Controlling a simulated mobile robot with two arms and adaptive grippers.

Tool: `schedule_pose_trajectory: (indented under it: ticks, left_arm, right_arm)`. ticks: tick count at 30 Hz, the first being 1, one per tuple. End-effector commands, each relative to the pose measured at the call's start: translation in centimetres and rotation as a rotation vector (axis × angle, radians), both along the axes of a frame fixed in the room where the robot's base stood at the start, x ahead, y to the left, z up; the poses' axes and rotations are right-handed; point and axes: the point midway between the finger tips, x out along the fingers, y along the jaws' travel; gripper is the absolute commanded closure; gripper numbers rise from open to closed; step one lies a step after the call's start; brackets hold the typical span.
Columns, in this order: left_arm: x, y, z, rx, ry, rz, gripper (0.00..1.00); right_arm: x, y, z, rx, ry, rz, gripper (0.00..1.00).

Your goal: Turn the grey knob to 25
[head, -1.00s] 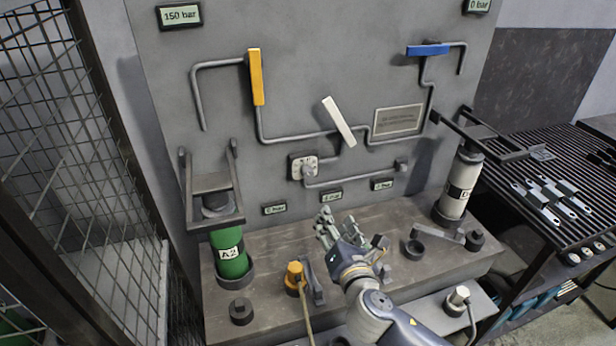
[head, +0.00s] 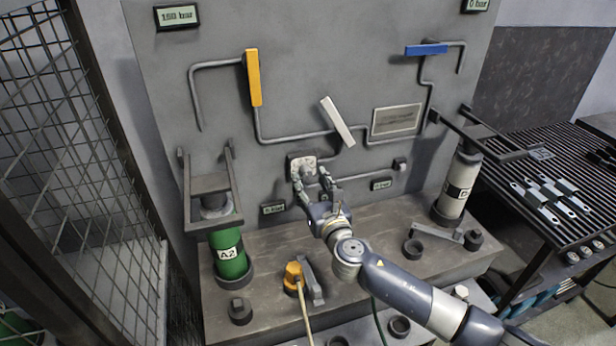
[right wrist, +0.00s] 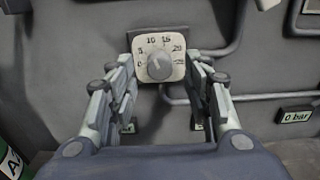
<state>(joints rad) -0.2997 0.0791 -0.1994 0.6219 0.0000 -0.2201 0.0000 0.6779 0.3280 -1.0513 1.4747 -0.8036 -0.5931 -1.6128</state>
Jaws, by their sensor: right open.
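The grey knob (right wrist: 160,65) sits on a pale square dial plate (right wrist: 148,45) on the grey panel. The right wrist view shows the scale marks 0, 5, 10, 15, 20 and 25 around it; I cannot tell where the knob points. In the head view the dial plate (head: 301,165) is partly covered by my right gripper (head: 314,178). My right gripper is open, and its fingers (right wrist: 160,84) stand to the left and right of the knob, with gaps visible. The left gripper is not in view.
Pipes with a yellow lever (head: 254,78), a white lever (head: 337,122) and a blue lever (head: 427,50) surround the dial. A green cylinder (head: 229,254) stands at left, a white cylinder (head: 459,186) at right. An orange fitting (head: 293,276) is on the ledge below.

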Motion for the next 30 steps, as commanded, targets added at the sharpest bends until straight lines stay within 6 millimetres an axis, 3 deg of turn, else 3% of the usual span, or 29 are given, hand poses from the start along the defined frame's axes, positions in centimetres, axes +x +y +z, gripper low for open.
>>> schedule_pose_trajectory:
  ticks: [7,19,25,30]
  left_arm:
    - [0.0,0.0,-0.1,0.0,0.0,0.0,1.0]
    - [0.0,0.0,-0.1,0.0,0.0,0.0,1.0]
    - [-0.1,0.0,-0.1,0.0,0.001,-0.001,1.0]
    - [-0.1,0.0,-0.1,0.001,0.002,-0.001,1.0]
  right_arm:
    - [2.1,0.7,0.0,0.0,-0.001,0.0,0.54]
    - [2.5,0.8,0.0,0.001,0.0,0.0,0.54]
    - [2.5,0.8,0.0,0.001,0.0,0.0,0.97]
    - [2.5,0.8,0.0,0.002,0.001,0.0,0.98]
